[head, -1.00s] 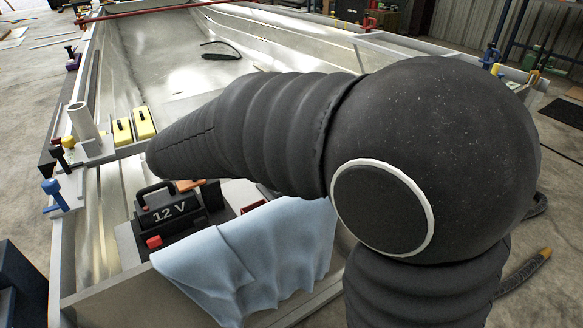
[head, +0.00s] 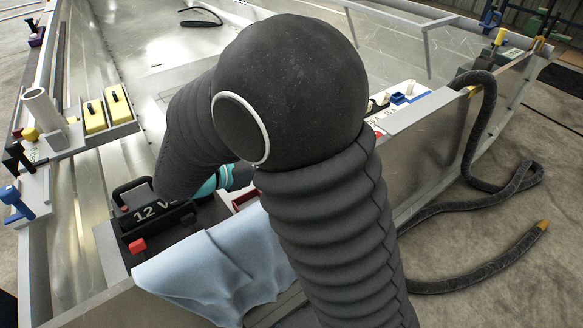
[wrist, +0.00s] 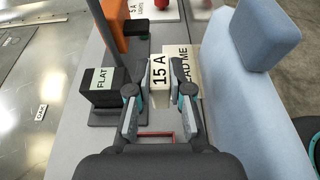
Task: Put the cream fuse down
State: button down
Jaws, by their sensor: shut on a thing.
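In the wrist view, the cream fuse (wrist: 158,73), marked 15 A, sits between the fingertips of my gripper (wrist: 158,84). My gripper is shut on it. A red-edged rectangle (wrist: 157,134) lies on the grey surface below the fingers; a red edge also shows in the head view (head: 245,199). In the head view only a teal part of my gripper (head: 210,184) shows behind my arm, and the fuse is hidden. I cannot tell whether the fuse touches the surface.
A light blue cloth (head: 215,270) drapes over the near edge, close right in the wrist view (wrist: 243,65). A black 12 V battery (head: 150,213) stands left. The wrist view shows a black block marked FLAT (wrist: 100,87), an orange block (wrist: 112,25) and a READ ME card (wrist: 187,68).

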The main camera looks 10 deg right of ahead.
notch_tip(320, 180, down, 10)
jog(key=shift+f+b, duration=0.1)
jog(key=shift+b, duration=0.35)
jog(key=shift+f, duration=0.1)
jog(key=c, duration=1.1)
grip_release()
jog(key=shift+o, duration=0.2)
